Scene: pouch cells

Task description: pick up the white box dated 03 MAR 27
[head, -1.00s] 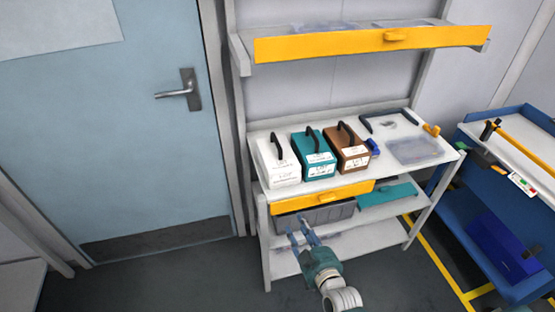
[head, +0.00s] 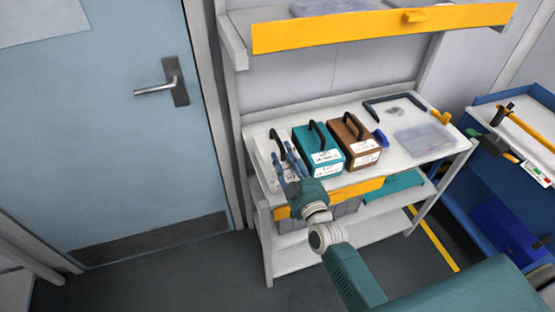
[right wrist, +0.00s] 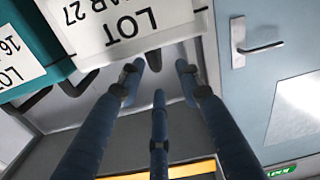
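The white box (head: 262,151) with a black handle stands at the left end of the shelf's top deck. In the right wrist view its label (right wrist: 128,22) is upside down and reads "LOT" and "AR 27"; the rest of the date is cut off. My right gripper (head: 283,153) is in front of the box and hides part of it in the head view. My left gripper is not in view.
A teal box (head: 318,147) stands close to the right of the white one, then a brown box (head: 354,142). A yellow-edged upper shelf (head: 380,33) hangs above. A clear bag (head: 422,139) lies farther right. A blue cart (head: 500,215) stands at the right.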

